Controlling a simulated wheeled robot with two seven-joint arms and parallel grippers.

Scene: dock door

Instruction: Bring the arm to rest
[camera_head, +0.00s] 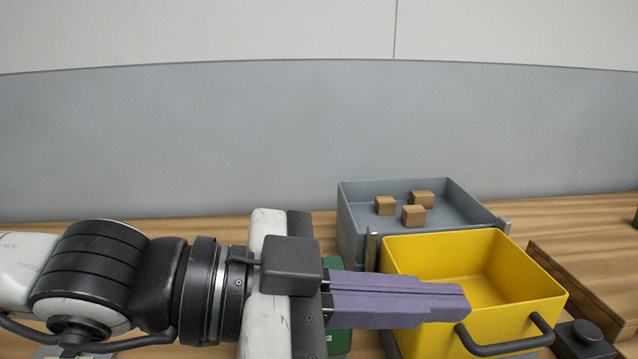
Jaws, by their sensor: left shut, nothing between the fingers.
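My left arm comes in from the left, low in the head view, and stretches across the table. Its gripper (466,304) has purple fingers pressed together with nothing between them. The fingers point right, and their tips overlap the near left wall of a yellow bin (420,335) in the picture. I cannot tell whether they touch it. The yellow bin is empty where I can see inside, and has a dark handle (506,342) at its front. My right gripper is not in view.
Behind the yellow bin stands a grey tray (359,213) holding three small brown blocks (413,215). A green object (338,343) is partly hidden behind my gripper. A wooden block (590,285) and a black knobbed box (584,341) are at right. A grey panel (200,140) closes off the back.

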